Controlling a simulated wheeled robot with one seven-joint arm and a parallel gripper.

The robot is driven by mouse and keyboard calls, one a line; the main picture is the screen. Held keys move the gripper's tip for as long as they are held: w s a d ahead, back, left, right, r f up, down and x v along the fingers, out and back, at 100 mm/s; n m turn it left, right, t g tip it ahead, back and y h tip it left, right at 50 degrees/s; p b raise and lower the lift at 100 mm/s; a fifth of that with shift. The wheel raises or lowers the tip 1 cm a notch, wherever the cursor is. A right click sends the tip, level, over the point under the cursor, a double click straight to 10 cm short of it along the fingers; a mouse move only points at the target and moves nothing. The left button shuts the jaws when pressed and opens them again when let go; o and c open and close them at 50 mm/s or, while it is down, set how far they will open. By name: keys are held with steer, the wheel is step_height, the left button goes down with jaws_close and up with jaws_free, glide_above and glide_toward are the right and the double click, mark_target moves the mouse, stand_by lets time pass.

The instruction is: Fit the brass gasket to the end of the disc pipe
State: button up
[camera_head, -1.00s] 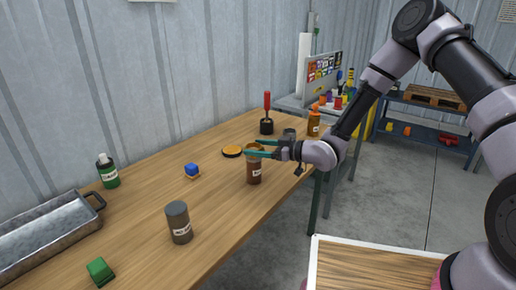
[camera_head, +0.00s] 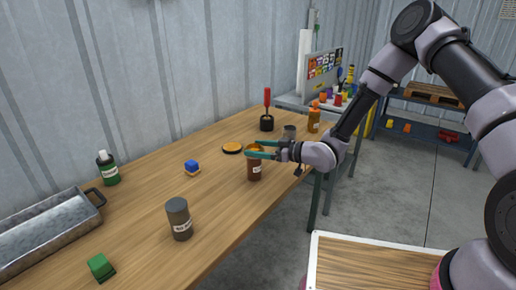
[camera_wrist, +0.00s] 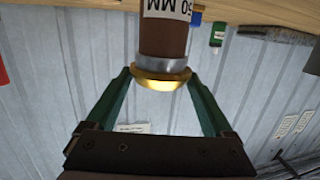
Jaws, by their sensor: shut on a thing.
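A brown upright pipe (camera_head: 254,172) with a white label stands on the wooden table. In the wrist view the pipe (camera_wrist: 163,40) hangs from the top of the picture, its label reading "50 MM", with a grey collar (camera_wrist: 164,63) at its end. The brass gasket (camera_wrist: 161,80) sits at that end, close against the collar; I cannot tell whether it is fully seated. My gripper (camera_wrist: 160,76) is shut on the gasket, one green finger on each side. In the head view my gripper (camera_head: 256,149) is at the pipe's top.
An orange-topped black disc (camera_head: 232,148) lies behind the pipe. A red-handled tool (camera_head: 267,110) stands behind.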

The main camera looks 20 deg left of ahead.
stand_by(0.3)
steer(key=o, duration=1.1)
